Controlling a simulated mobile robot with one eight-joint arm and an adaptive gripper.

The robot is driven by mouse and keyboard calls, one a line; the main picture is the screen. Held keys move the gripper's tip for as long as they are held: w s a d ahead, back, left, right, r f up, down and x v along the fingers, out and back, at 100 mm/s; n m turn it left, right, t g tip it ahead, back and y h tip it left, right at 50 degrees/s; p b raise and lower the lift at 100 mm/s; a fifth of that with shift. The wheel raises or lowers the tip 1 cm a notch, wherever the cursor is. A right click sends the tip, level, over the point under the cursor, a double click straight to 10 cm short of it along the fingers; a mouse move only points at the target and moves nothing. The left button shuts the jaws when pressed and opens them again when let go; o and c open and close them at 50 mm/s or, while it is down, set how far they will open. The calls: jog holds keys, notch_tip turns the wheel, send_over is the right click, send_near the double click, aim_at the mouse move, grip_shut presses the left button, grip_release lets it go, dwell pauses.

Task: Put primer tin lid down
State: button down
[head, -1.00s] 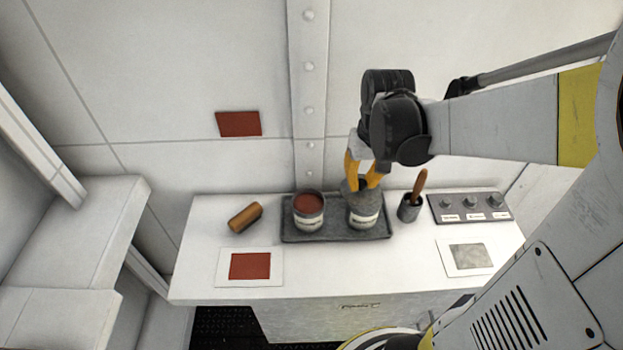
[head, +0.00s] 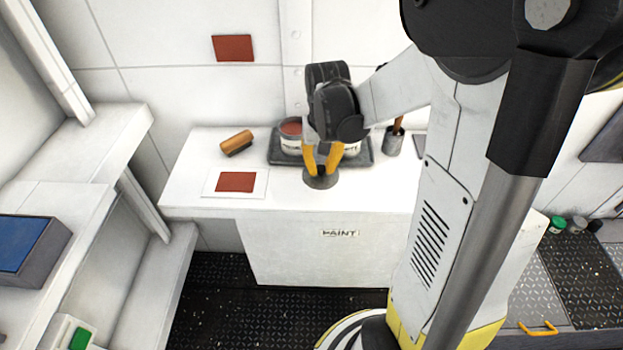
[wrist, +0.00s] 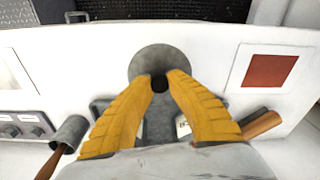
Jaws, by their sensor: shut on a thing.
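The primer tin lid (head: 321,182) is a grey disc with a small dark knob. My gripper (head: 322,172) is shut on that knob, with yellow fingers on either side. In the wrist view the lid (wrist: 160,60) lies flat just beyond the fingertips (wrist: 159,83). It is over the white bench top, in front of the tray; I cannot tell whether it touches the surface. The grey tray (head: 282,158) holds two tins. The left tin (head: 291,148) is open with red-brown contents. The right tin (head: 351,147) is mostly hidden behind my gripper.
A red sample card (head: 235,182) lies left of the lid, and a wooden-looking cylinder (head: 237,142) behind it. A cup (head: 393,142) with a brown handle stands right of the tray. A control panel (wrist: 20,128) and grey card (wrist: 10,72) show in the wrist view.

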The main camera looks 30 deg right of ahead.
aim_at(316, 180)
jog(key=shift+w+a+f, duration=0.35)
jog(key=shift+w+f, duration=0.1)
jog(key=shift+f, duration=0.05)
notch_tip(316, 180, down, 4)
jog(key=shift+r+b, duration=0.1)
jog(key=shift+b, duration=0.95)
jog(key=shift+s+r, duration=0.1)
jog(key=c, duration=1.8)
grip_release()
jog(key=shift+f, duration=0.25)
jog(key=o, duration=0.4)
jog(key=shift+r, duration=0.1)
